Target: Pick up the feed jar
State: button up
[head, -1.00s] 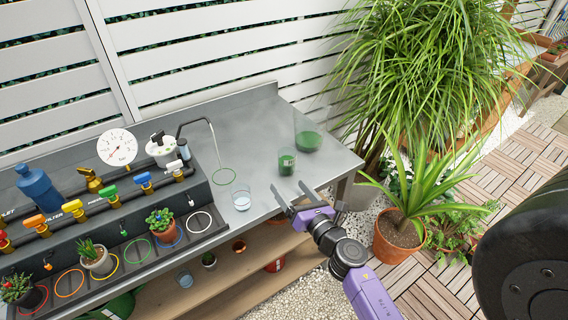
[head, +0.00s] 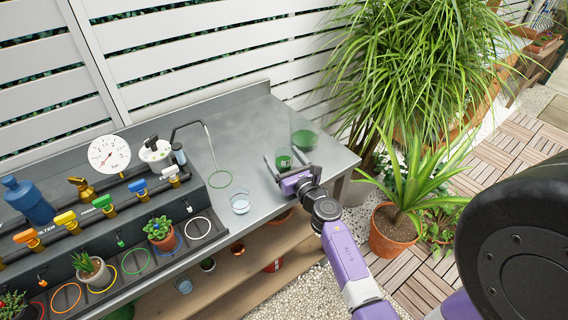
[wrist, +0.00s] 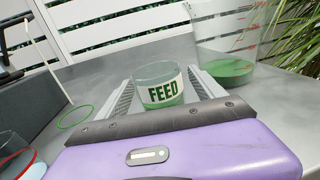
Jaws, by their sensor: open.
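The feed jar (wrist: 160,88) is a small clear jar with green contents and a label reading FEED. In the wrist view it stands upright on the grey bench between the two fingers of my gripper (wrist: 158,98). In the head view the jar (head: 284,162) also sits between the fingers of my gripper (head: 284,164). My gripper is open, with a finger on either side of the jar. I cannot tell whether either finger touches it.
A larger clear beaker (wrist: 226,45) with green liquid stands close behind the jar to the right; the head view shows it too (head: 304,138). A glass of water (head: 240,203) is to the left. Potted plants and coloured valves line the bench's left side.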

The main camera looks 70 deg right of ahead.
jog(key=shift+x, duration=1.15)
grip_shut()
jog(key=shift+r, duration=0.15)
notch_tip(320, 180, up, 19)
jog(key=p, duration=1.3)
jog(key=shift+p, duration=0.35)
